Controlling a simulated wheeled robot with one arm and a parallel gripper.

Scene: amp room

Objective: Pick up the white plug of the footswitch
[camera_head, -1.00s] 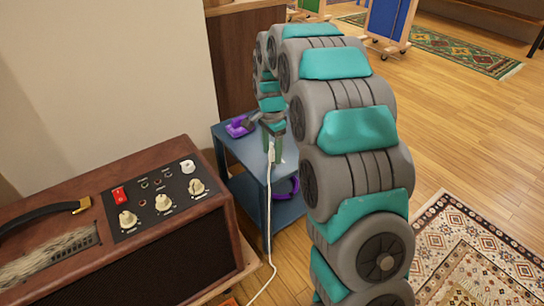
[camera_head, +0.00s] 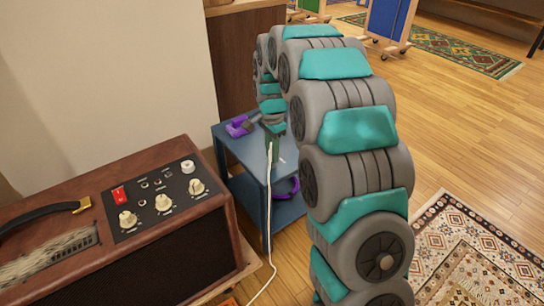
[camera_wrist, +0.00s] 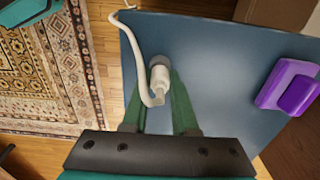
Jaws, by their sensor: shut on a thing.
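The white plug (camera_wrist: 158,78) is between the green fingers of my gripper (camera_wrist: 160,88) in the wrist view, and the fingers are shut on it. Its white cable (camera_wrist: 134,45) bends around beside it and runs past the edge of the blue table. In the head view my gripper (camera_head: 272,142) is above the blue table (camera_head: 254,170), and the cable (camera_head: 268,210) hangs from it down to the floor. The plug is hard to make out there. I cannot tell whether the plug touches the tabletop.
A purple object (camera_head: 238,127) lies on the tabletop left of my gripper, and a purple ring-like thing (camera_head: 287,188) is on the lower shelf. A brown amplifier (camera_head: 165,255) stands at the left front. A patterned rug (camera_head: 465,260) lies at the right on open wooden floor.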

